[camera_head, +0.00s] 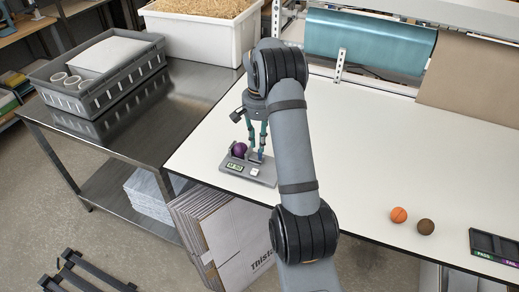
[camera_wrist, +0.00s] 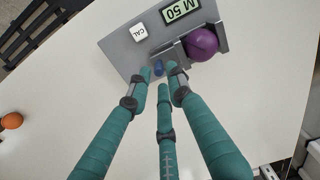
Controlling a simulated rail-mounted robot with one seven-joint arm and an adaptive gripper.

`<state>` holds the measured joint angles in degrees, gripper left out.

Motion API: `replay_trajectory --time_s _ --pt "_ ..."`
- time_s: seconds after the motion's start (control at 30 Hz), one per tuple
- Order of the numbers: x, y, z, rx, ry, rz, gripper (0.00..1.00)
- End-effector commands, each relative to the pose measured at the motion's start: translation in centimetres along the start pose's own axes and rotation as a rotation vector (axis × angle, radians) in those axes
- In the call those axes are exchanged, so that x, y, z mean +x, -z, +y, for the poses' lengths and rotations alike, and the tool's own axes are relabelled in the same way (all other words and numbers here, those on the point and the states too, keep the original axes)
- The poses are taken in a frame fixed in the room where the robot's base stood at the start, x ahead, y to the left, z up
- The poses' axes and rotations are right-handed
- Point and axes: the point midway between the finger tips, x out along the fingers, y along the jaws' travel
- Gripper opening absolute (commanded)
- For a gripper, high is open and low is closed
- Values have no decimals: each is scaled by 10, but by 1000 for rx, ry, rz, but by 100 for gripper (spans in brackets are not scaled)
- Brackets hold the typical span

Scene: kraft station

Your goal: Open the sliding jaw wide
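A grey gauge (camera_head: 235,160) with a lit display and a pale CAL button lies at the left front corner of the white table. A purple ball (camera_wrist: 201,44) sits between its jaws; it also shows in the head view (camera_head: 239,150). The sliding jaw (camera_wrist: 172,54) is close beside the ball, with a small blue knob (camera_wrist: 158,69) on its other side. The display (camera_wrist: 181,10) partly reads "M 50". My gripper (camera_wrist: 160,76) has three teal fingers pointing down around the knob. The fingertips stand apart, with small gaps to the knob; any contact is unclear.
An orange ball (camera_head: 398,215), a brown ball (camera_head: 426,226) and a dark tray (camera_head: 495,245) with labelled compartments lie at the right of the table (camera_head: 370,150). The table's middle is clear. A steel bench (camera_head: 135,125) with a grey crate (camera_head: 98,85) stands left.

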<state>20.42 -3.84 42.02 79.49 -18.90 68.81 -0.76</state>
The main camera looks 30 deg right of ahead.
Motion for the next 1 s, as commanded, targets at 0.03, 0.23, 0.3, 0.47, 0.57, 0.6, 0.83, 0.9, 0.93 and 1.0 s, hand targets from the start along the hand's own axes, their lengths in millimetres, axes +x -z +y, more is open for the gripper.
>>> replay_trajectory --time_s 0.03,0.23,0.3,0.47,0.57,0.6,0.83,0.9,0.93,1.0 --pt "8 -1 2 1 -2 -5 20" --pt "34 0 1 1 -1 -2 20" --pt "39 0 1 0 0 0 20" --pt "44 1 1 1 1 2 20" --pt "44 1 1 1 1 2 20" --pt "44 1 1 1 1 2 20" --pt "44 1 1 1 1 2 9" --pt "44 1 1 1 1 2 5" --pt "44 1 1 1 1 2 3" --pt "44 1 1 1 1 2 0"
